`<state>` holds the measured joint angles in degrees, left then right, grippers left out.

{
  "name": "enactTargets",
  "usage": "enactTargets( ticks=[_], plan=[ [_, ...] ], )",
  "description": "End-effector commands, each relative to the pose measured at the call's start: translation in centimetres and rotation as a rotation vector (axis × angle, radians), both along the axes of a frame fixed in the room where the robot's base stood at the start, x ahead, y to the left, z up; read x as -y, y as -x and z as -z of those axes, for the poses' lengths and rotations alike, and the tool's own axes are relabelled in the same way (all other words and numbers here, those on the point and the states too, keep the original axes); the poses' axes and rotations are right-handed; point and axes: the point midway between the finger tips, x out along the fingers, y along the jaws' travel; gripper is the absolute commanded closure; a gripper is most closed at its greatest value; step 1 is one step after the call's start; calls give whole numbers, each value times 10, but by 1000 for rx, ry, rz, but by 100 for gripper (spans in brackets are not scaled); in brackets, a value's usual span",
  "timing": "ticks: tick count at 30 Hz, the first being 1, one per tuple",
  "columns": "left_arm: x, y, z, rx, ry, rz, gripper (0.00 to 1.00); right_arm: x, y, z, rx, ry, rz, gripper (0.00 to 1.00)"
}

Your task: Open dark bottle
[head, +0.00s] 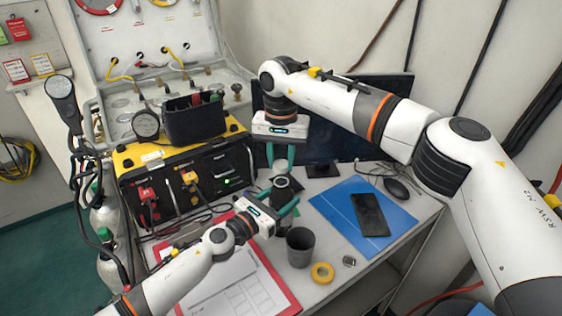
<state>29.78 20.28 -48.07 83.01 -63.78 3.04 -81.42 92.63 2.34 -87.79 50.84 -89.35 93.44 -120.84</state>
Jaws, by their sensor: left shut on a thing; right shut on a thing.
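The dark bottle (285,187) stands upright in the middle of the head view, between my two grippers and partly hidden by their fingers. My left gripper (283,197) reaches in from the lower left and is shut on the bottle's body from the side. My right gripper (281,166) points straight down from above and is shut on the bottle's top, where a small grey cap shows between its teal fingers. I cannot tell whether the cap is apart from the bottle.
A grey cup (300,247), yellow tape roll (322,273) and small metal nut (349,261) lie in front. A blue mat (343,197) with a dark phone (370,214) and a mouse (396,189) are right. A yellow-black box (187,177) stands left, a red clipboard (277,281) below.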

Motion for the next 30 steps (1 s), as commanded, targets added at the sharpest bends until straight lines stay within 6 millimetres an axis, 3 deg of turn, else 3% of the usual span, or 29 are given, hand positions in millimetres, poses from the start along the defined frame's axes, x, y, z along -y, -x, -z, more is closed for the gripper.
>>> enactTargets(
  ticks=[6,13,14,17,18,30],
  plan=[
    [0,1,2,-3,-1,1,100,0,0,-27,2,0,0,96],
    [0,1,2,-3,-1,1,100,0,0,-30,0,0,-1,96],
    [0,1,2,-3,-1,1,38,0,0,-30,0,0,-1,96],
    [0,0,2,-2,-1,0,21,0,0,-29,0,0,0,96],
    [0,0,1,-2,-1,0,17,0,0,-29,0,1,0,96],
    [-8,7,1,-1,-2,0,17,0,0,-29,0,1,0,96]
  ],
)
